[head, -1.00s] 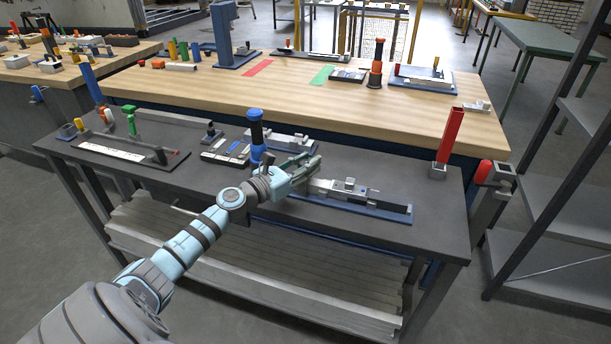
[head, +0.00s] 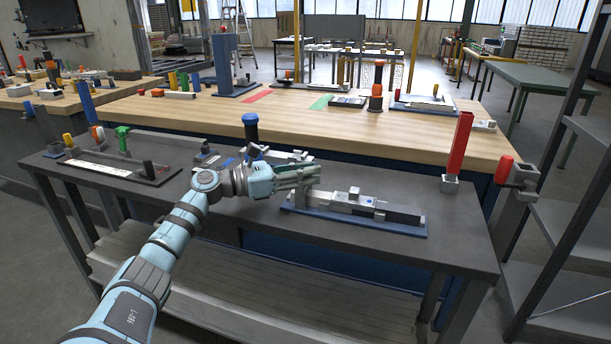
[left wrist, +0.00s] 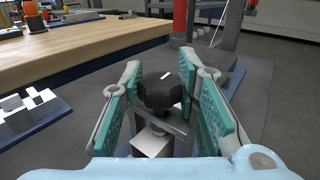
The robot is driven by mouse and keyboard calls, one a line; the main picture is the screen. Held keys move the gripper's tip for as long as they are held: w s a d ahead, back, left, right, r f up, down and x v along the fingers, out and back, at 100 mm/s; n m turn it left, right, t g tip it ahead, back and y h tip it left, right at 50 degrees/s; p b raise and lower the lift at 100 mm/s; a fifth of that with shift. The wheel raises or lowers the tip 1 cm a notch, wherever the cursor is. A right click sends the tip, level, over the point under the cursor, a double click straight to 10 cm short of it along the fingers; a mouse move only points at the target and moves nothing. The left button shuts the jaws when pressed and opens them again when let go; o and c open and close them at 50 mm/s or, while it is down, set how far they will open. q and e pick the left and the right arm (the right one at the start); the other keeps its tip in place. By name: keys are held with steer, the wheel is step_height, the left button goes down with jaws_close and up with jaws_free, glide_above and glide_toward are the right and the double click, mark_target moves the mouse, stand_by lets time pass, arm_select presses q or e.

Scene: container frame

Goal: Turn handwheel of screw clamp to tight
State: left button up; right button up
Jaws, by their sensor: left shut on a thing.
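The screw clamp (head: 372,207) lies on the grey lower bench, a long grey metal body on a blue base plate (head: 350,222). My left gripper (head: 312,172) is at the clamp's left end. In the left wrist view the dark lobed handwheel (left wrist: 160,94) sits between the two teal finger pads (left wrist: 158,82), and the gripper is shut on it. The handwheel is hidden behind the fingers in the head view. How far it is turned cannot be told. My right gripper is not in view.
A blue-knobbed upright (head: 251,130) stands just behind my left wrist. A red post (head: 460,143) stands at the right end of the grey bench (head: 455,240). A wooden workbench (head: 300,112) is behind. The bench front right of the clamp is clear.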

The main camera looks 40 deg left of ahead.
arm_select(q)
steer(key=o, duration=1.2)
steer(key=shift+s+a, duration=0.1)
steer(key=v, duration=1)
steer(key=shift+s+a+f, duration=0.15)
steer(key=shift+s+f, duration=0.1)
steer(key=shift+s, duration=0.1)
steer(key=shift+s+a+r, duration=0.1)
steer(key=shift+s+a, duration=0.2)
steer(key=shift+s, duration=0.05)
